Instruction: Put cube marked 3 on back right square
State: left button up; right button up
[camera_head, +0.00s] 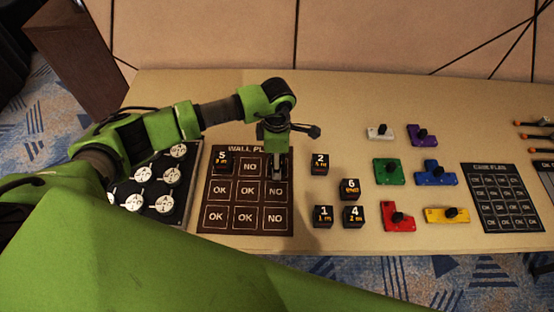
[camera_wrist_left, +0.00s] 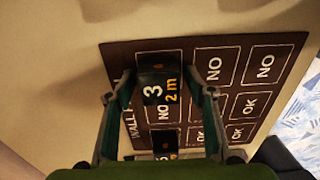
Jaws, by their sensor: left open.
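The black cube marked 3 (camera_wrist_left: 153,86) is at the back right square of the wall plan board (camera_head: 245,227). It sits between the fingers of my left gripper (camera_wrist_left: 160,88), which is open around it. In the head view my left gripper (camera_head: 279,168) points down over that corner and mostly hides the cube. The cube looks set down on the board, but its underside is hidden. A cube marked 5 (camera_head: 222,162) sits on the back left square. My right gripper is not in view.
Coloured knobbed pieces lie further right, with a cage plan board (camera_head: 507,229). A rack of white discs (camera_head: 161,205) is left.

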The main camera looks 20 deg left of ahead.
pick_arm(q)
jog(key=shift+r, duration=0.15)
notch_tip(320, 180, up, 12)
jog(key=b, duration=0.2)
dwell(0.6)
